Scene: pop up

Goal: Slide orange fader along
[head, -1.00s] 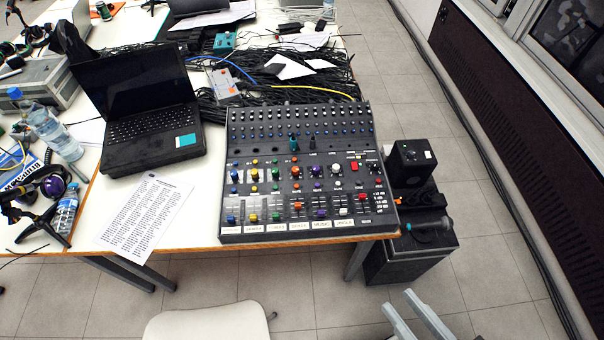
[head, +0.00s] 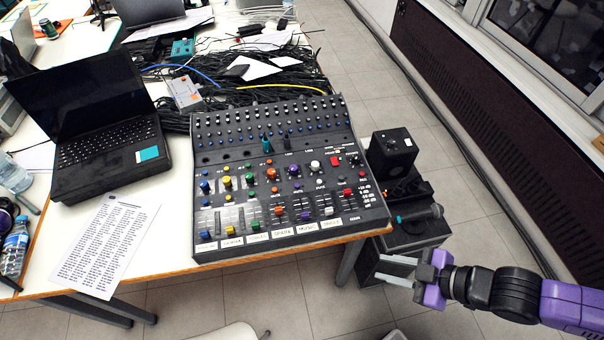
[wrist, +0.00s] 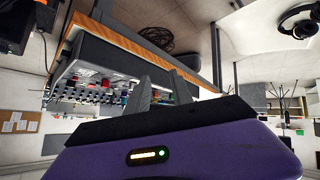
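The orange fader (head: 280,211) is a small orange cap in the lower slider row of the black mixer (head: 210,257). It stands between the green fader (head: 254,225) and the purple fader (head: 305,215). My gripper (head: 382,270) is off the mixer's front right corner, beyond the table edge, apart from the fader. Its two grey fingers point left, spread and empty. In the wrist view my gripper's fingers (wrist: 158,78) show in front of the mixer's side (wrist: 100,58). I cannot make out the orange fader for certain there.
A black laptop (head: 108,140) and a printed sheet (head: 105,240) lie left of the mixer. Cables (head: 270,85) lie behind it. Black boxes (head: 393,150) stand to its right, beside the table. A pale chair (head: 225,335) is at the front.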

